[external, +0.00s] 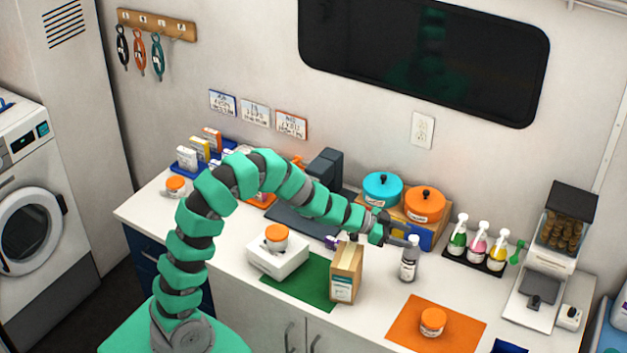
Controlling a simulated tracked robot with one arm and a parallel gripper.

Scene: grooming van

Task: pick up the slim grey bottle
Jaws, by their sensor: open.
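The slim grey bottle (409,262) stands upright on the white counter, right of the middle. It has a dark grey body, a white label and a light cap. My gripper (402,242) is open and beside the bottle's upper part, with its fingers pointing right. One finger appears close to the bottle's neck. I cannot tell from this view whether it touches the bottle or whether the bottle is between the fingers.
A tan carton (344,273) stands left of the bottle by a green mat (290,290). An orange mat (455,340) with an orange-lidded jar (433,321) lies in front. Several spray bottles (478,240) stand at right. Turquoise (382,189) and orange (425,205) canisters stand behind.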

